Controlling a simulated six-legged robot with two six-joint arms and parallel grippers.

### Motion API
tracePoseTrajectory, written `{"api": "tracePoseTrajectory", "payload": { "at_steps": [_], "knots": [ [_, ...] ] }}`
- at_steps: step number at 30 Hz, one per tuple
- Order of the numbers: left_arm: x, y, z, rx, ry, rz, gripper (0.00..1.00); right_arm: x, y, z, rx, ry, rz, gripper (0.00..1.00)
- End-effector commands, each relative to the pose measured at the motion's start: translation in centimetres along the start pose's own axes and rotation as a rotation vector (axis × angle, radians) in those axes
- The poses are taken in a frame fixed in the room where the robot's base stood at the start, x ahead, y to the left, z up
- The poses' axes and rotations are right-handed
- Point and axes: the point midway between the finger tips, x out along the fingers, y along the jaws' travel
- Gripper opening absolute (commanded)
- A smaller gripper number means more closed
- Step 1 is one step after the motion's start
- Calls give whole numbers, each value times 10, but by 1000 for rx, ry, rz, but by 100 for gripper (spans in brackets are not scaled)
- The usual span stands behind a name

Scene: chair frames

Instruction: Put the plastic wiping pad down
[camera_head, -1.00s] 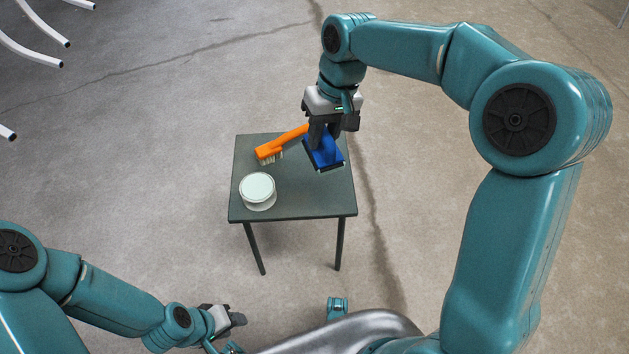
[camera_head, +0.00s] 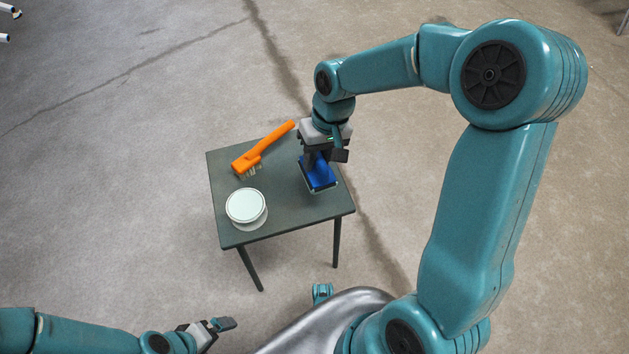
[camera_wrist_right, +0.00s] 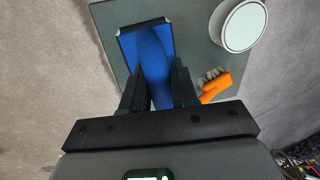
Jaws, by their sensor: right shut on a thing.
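The blue plastic wiping pad (camera_head: 319,175) is at the right part of the small dark table (camera_head: 285,222). My right gripper (camera_head: 316,160) is shut on the pad's raised blue grip from above. In the right wrist view the pad (camera_wrist_right: 147,42) shows between the two dark fingers of my right gripper (camera_wrist_right: 158,88), over the tabletop (camera_wrist_right: 112,22). I cannot tell whether the pad touches the table. My left gripper (camera_head: 222,324) is low at the bottom of the head view, away from the table; its jaw opening is not clear.
An orange brush (camera_head: 262,150) lies on the table's left back part, and it shows in the right wrist view (camera_wrist_right: 217,86). A round white-lidded container (camera_head: 246,206) stands at the left front. The tabletop's front right is bare. White chair legs (camera_head: 8,10) show far left.

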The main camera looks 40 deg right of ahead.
Motion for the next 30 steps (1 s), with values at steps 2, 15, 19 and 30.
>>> {"api": "tracePoseTrajectory", "payload": {
  "at_steps": [2, 15, 19, 30],
  "knots": [
    [8, -3, 0, 0, 0, 0, 100, 20, 4, 1, 0, -2, 0, 0],
    [22, -8, -1, 0, 0, 0, 100, 72, 12, -2, -1, -3, 0, 0],
    [23, -8, -1, 0, 0, 0, 100, 78, 12, -3, -2, 0, 0, 0],
    [24, -9, -1, 0, 1, 0, 100, 80, 12, -4, -2, 0, 0, 51]
  ]
}}
